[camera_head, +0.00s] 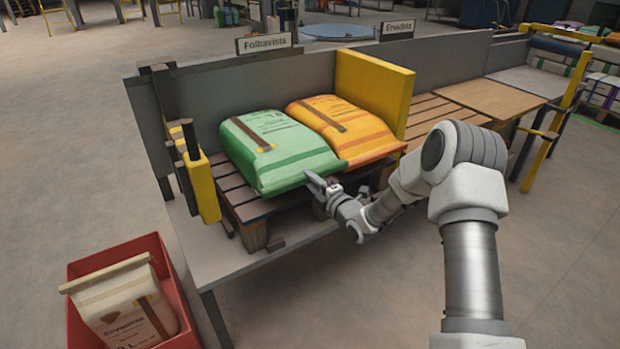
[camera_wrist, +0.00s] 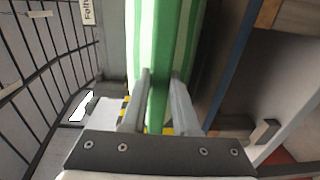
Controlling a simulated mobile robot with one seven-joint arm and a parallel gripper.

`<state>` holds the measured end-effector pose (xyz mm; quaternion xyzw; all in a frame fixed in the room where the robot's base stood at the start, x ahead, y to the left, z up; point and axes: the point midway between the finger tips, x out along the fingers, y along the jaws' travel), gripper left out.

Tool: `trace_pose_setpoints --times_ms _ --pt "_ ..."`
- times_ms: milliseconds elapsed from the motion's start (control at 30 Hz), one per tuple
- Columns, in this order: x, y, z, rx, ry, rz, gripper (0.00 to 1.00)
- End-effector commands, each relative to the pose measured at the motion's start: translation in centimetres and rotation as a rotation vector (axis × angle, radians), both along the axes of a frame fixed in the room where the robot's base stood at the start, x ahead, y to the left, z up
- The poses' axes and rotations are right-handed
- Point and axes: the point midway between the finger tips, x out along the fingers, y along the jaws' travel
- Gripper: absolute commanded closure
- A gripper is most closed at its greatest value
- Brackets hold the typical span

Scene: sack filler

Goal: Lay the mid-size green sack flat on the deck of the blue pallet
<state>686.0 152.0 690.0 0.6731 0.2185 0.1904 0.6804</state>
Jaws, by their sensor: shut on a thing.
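The green sack (camera_head: 275,150) lies broad face up over a dark slatted pallet (camera_head: 225,185), with its near edge close to the pallet's front. Whether its whole underside touches the deck is hidden. The pallet's slats look brown in the head view; I see no clear blue there. My gripper (camera_head: 322,186) is at the sack's near right corner. In the wrist view my gripper (camera_wrist: 160,98) is shut on the green sack (camera_wrist: 158,45), with a narrow green edge between its two fingers.
An orange sack (camera_head: 345,128) lies right beside the green one, by a yellow panel (camera_head: 375,88). A yellow post (camera_head: 202,180) stands at the left. A red crate (camera_head: 85,265) with a pale sack (camera_head: 125,308) is on the floor. Another slatted pallet (camera_head: 428,115) lies right of the panel.

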Motion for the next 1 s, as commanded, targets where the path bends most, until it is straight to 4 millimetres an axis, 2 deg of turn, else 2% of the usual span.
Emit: trace_pose_setpoints --times_ms 167,200,400,767,867,1000 --pt "0.1 0.1 0.3 0.002 -0.007 0.001 1.00" --pt "0.1 0.1 0.3 0.002 -0.007 0.001 0.70" --pt "0.1 0.1 0.3 0.002 -0.006 0.000 0.37" --pt "-0.3 -0.2 -0.2 -0.003 0.008 0.000 0.37" --pt "-1.0 -0.7 0.0 -0.003 0.006 -0.001 0.37" --pt "-3.1 -2.2 0.3 -0.001 0.005 -0.002 0.37"
